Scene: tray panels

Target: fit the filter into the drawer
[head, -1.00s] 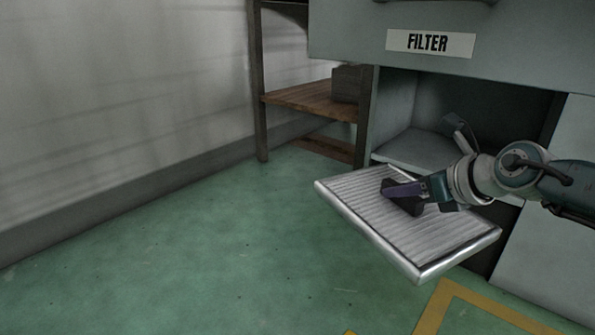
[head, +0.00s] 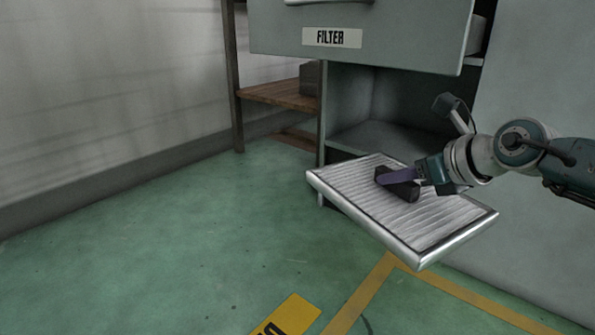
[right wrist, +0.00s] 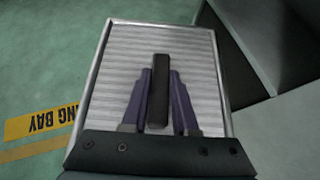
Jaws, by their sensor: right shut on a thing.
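The filter (head: 435,222) is a flat pleated panel with a silver metal frame and a dark block handle on top. My right gripper (head: 396,181) is shut on that handle and holds the filter roughly level, out in front of the cabinet. The right wrist view shows the filter (right wrist: 195,60) and both purple fingers of the gripper (right wrist: 159,92) on either side of the black handle. The drawer (head: 400,35) labelled FILTER is pulled out above and behind the filter; its inside is hidden from this angle. My left gripper is not in view.
Below the drawer is an open cabinet bay (head: 375,125). A wooden shelf (head: 280,97) with a grey box (head: 310,78) stands left of the cabinet. The green floor (head: 200,240) is clear at left, with a yellow floor sign (head: 287,318) and yellow lines.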

